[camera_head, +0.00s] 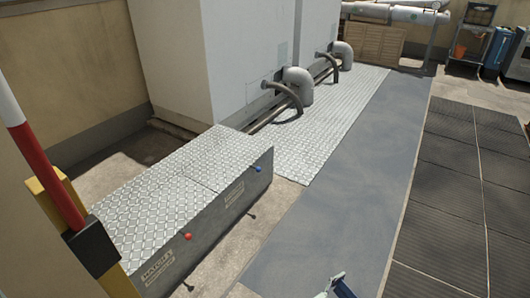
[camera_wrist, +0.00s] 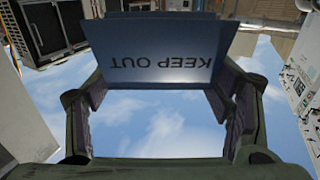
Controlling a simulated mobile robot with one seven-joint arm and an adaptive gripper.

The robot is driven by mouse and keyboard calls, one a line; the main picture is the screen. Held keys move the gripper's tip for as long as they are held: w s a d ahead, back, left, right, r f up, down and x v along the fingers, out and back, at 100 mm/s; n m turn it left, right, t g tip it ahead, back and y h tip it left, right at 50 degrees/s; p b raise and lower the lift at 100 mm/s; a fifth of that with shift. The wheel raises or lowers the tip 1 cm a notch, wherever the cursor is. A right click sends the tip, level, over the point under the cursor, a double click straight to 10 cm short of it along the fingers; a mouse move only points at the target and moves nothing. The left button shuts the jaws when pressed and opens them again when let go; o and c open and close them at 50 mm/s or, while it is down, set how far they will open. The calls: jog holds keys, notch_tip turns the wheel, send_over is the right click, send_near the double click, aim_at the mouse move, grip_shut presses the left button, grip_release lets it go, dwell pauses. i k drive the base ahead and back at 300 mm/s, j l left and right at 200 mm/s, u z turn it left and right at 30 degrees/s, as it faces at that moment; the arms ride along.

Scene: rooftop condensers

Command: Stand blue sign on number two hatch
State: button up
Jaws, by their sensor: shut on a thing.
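My gripper (camera_wrist: 157,90) is shut on a blue sign (camera_wrist: 165,45), one finger at each side edge. The sign reads KEEP OUT, upside down in the wrist view, with sky behind it. In the head view a small blue and pale piece shows at the bottom edge, probably the sign or my gripper; most of it is cut off. Two adjoining tread-plate hatches form a low box at left. The near hatch (camera_head: 140,215) has a HATCH 1 label and red knob. The far hatch (camera_head: 215,155) has a blue knob and a label too small to read; its top is bare.
A red and white pole (camera_head: 35,150) on a yellow post (camera_head: 65,215) rises at the near left. Pale condenser cabinets (camera_head: 215,60) with pipes stand behind the hatches. A grey walkway (camera_head: 345,190) beside them is clear. Dark grating (camera_head: 455,200) lies at right.

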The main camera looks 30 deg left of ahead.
aim_at(241, 158)
jog(key=i+l+u, duration=0.1)
jog(key=i+u, duration=0.35)
jog(key=i+l+u, duration=0.2)
jog(key=u, duration=0.25)
jog(key=i+l+u, duration=0.65)
jog(key=l+u, duration=0.2)
jog(key=i+l+u, duration=0.2)
jog(key=l, duration=0.25)
jog(key=l+u, duration=0.2)
jog(key=l, duration=0.25)
jog(key=l+u, duration=0.15)
jog(key=l, duration=0.85)
jog(key=i+j, duration=0.15)
jog(key=i, duration=0.3)
